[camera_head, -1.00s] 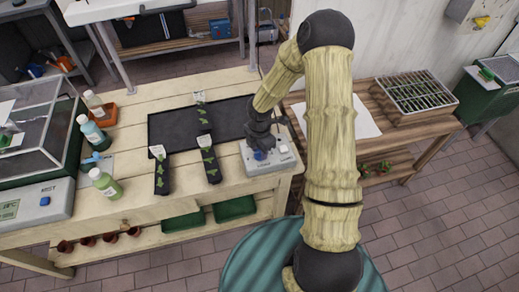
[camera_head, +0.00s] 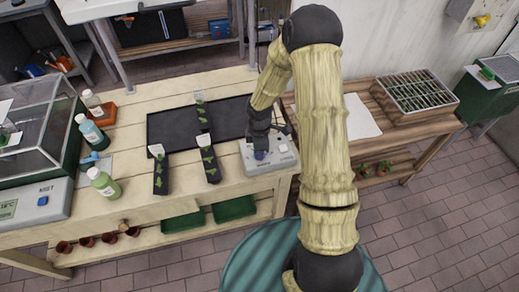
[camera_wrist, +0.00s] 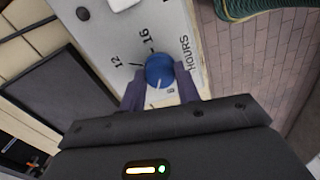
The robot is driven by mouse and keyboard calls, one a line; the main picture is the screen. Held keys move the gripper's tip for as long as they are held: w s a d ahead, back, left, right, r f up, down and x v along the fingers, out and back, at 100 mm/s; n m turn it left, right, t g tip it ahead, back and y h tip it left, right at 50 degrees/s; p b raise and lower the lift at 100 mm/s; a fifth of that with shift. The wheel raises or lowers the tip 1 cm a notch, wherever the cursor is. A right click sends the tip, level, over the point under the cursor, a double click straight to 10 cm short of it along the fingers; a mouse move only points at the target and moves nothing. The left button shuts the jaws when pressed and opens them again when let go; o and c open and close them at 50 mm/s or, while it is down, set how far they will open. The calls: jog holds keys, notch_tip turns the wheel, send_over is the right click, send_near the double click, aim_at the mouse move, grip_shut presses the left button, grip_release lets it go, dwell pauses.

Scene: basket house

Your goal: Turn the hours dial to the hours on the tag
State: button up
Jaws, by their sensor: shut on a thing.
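The blue hours dial (camera_wrist: 160,68) sits on a pale control box (camera_wrist: 98,28) marked HOURS, with the numbers 8, 12 and 16 readable around it. My gripper (camera_wrist: 161,82) is shut on the dial, one dark finger on each side. A white pointer line on the dial points toward the bottom of the wrist view, near the 8. In the head view my gripper (camera_head: 261,148) comes down from above onto the dial at the bench's right end. White tags (camera_head: 157,150) stand by the dark plant strips; their writing is too small to read.
A black mat (camera_head: 170,126) lies on the wooden bench (camera_head: 130,72). Bottles (camera_head: 104,184) and a clear-lidded box (camera_head: 40,125) stand at the left. A seedling tray (camera_head: 415,92) sits on the right table. A white button (camera_head: 282,148) is beside the dial.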

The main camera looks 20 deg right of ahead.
jog(key=m, duration=0.4)
jog(key=shift+m+b, duration=0.3)
jog(key=shift+b, duration=0.05)
jog(key=m, duration=0.4)
jog(key=shift+m+b, duration=0.3)
jog(key=shift+b, duration=0.1)
jog(key=m, duration=0.4)
jog(key=shift+m+b, duration=0.3)
jog(key=shift+m, duration=1.9)
jog(key=o, duration=1)
jog(key=shift+r, duration=0.1)
